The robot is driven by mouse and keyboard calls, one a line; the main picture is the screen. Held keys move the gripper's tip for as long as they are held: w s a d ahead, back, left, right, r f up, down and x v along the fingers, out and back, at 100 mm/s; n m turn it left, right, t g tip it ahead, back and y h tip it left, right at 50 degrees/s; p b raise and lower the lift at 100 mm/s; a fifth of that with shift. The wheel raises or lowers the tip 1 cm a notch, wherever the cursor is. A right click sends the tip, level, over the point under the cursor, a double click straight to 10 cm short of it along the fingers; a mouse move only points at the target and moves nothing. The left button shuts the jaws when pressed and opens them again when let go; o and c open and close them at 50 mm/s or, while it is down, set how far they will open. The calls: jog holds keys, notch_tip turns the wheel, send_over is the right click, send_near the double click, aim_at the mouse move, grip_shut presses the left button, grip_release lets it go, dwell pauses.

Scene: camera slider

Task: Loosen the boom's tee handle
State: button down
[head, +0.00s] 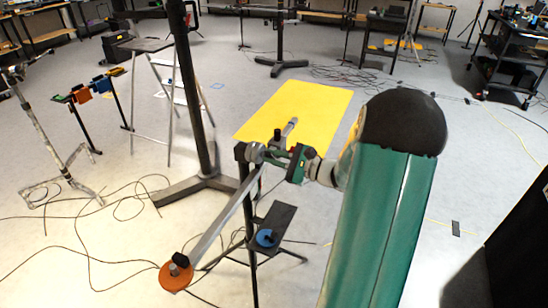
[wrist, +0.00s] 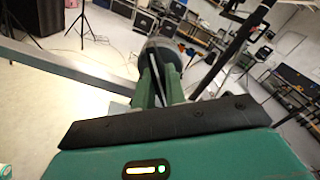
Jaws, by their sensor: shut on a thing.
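The boom (head: 228,212) is a pale grey bar on a dark stand, sloping down to an orange disc (head: 172,277) at its lower left end in the head view. My gripper (head: 272,157) reaches in from the right at the boom's pivot, beside a grey round clamp part (head: 255,152). In the wrist view the boom (wrist: 65,66) runs in from the left behind my gripper (wrist: 159,82). The green fingers are closed together on the tee handle at the pivot; the fingers and the dark round part behind them hide most of the handle.
A small dark shelf with a blue disc (head: 266,238) hangs below the pivot. A tall black stand (head: 192,95) rises close on the left. A yellow mat (head: 318,105) lies behind. Cables (head: 110,262) cross the floor at left. A black case (head: 520,245) stands at right.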

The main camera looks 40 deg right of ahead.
jog(key=n, duration=0.5)
jog(key=shift+n, duration=0.3)
jog(key=n, duration=0.5)
dwell(0.4)
jog(key=c, duration=1.5)
grip_release()
jog(key=shift+o, duration=0.3)
jog(key=v, duration=1.3)
jog(key=shift+s+d, duration=0.25)
jog(key=shift+s, duration=0.05)
